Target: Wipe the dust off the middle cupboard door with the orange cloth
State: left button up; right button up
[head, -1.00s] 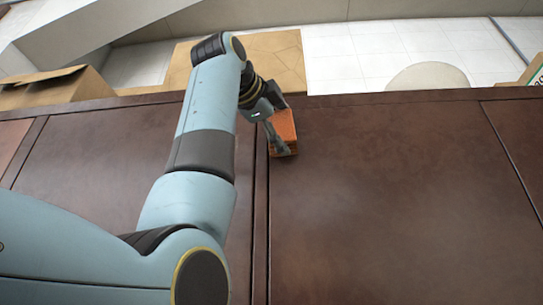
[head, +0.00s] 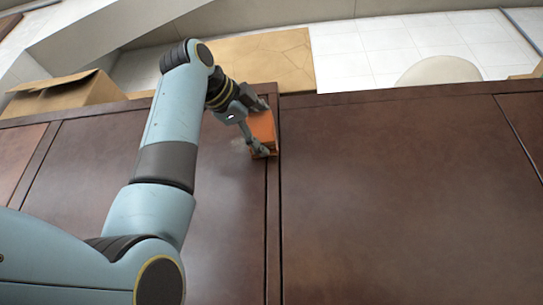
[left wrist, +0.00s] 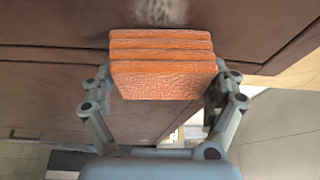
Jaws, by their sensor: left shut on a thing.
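The orange cloth (head: 262,126), a thick folded block, is in my left gripper (head: 258,132). The gripper is shut on it, with a finger on either side, as the left wrist view shows the cloth (left wrist: 162,72) too. It is at the upper part of the dark brown cupboard front, by the seam between two doors. I cannot tell whether it touches the wood. A pale dusty patch (head: 237,146) shows on the left door (head: 215,225), just left of the cloth. Pale dust (left wrist: 158,10) also shows beyond the cloth in the left wrist view. My right gripper is out of view.
The right door (head: 400,200) is wide and looks mostly clear, with a faint sheen. A cardboard box (head: 65,92) and a flat tan sheet (head: 262,58) lie beyond the cupboard's edge. A round pale seat (head: 438,71) stands on the tiled floor.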

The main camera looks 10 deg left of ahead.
pick_arm(q)
jog(key=shift+w+a+p, duration=0.15)
jog(key=shift+a+p, duration=0.2)
jog(key=shift+a, duration=3.65)
jog(key=shift+s, duration=0.45)
jog(key=shift+s+b, duration=0.9)
jog(key=shift+s, duration=1.65)
jog(key=s, duration=0.3)
jog(key=shift+a+b, duration=0.1)
jog(key=shift+b, duration=0.25)
